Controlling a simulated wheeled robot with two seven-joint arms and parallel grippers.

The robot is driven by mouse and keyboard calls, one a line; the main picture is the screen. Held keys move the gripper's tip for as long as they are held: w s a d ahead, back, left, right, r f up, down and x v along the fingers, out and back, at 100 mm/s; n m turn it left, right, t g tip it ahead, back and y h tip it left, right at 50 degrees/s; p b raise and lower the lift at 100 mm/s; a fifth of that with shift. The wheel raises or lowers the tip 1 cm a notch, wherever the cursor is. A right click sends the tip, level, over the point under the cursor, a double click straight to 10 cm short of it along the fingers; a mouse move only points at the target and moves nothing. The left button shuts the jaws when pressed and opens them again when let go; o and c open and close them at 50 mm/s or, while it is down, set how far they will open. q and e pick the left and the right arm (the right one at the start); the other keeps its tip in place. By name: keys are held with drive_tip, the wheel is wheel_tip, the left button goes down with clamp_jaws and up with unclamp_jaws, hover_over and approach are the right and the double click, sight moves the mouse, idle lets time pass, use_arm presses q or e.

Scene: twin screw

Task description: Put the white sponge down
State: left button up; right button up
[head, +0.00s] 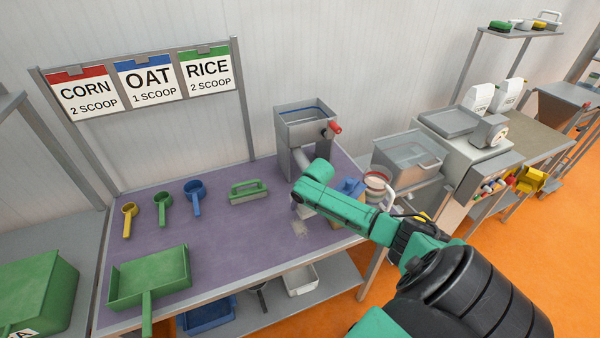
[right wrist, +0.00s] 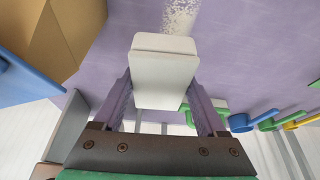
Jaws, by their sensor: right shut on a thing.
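The white sponge (right wrist: 164,78) is a pale block between the two fingers of my right gripper (right wrist: 163,92), which is shut on it in the right wrist view. In the head view my right gripper (head: 301,206) is over the right part of the purple table top (head: 225,222), and the arm largely hides the sponge there. A patch of spilled white grains (head: 299,229) lies on the table just in front of the gripper; it also shows beyond the sponge in the right wrist view (right wrist: 181,16). Whether the sponge touches the table is unclear. My left gripper is out of view.
A green brush (head: 248,191), yellow, green and blue scoops (head: 194,194) and a green dustpan (head: 150,279) lie to the left. A metal hopper (head: 303,130) stands behind the gripper. A brown box (right wrist: 72,40) is close by. The table's middle is clear.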

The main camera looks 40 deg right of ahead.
drive_tip(key=shift+a, duration=0.1)
drive_tip(key=w+a+r+n+y+b, duration=0.2)
drive_tip(key=a+r+n+b, duration=0.25)
drive_tip(key=a, duration=0.55)
wheel_tip(320, 180, up, 7)
drive_tip(key=n+y+b, duration=0.1)
drive_tip(key=n, duration=0.3)
hover_over(263, 250)
drive_tip(key=f, duration=0.6)
drive_tip(key=f+p, duration=0.1)
drive_tip(key=f, duration=0.5)
drive_tip(key=f+p, duration=0.1)
drive_tip(key=f, duration=0.5)
drive_tip(key=shift+s+d+f, duration=0.25)
drive_tip(key=shift+d+f, duration=0.05)
drive_tip(key=shift+f, duration=0.3)
drive_tip(key=shift+f, duration=0.2)
drive_tip(key=o, duration=1.1)
drive_tip(key=shift+s, duration=0.1)
drive_tip(key=shift+s, duration=0.1)
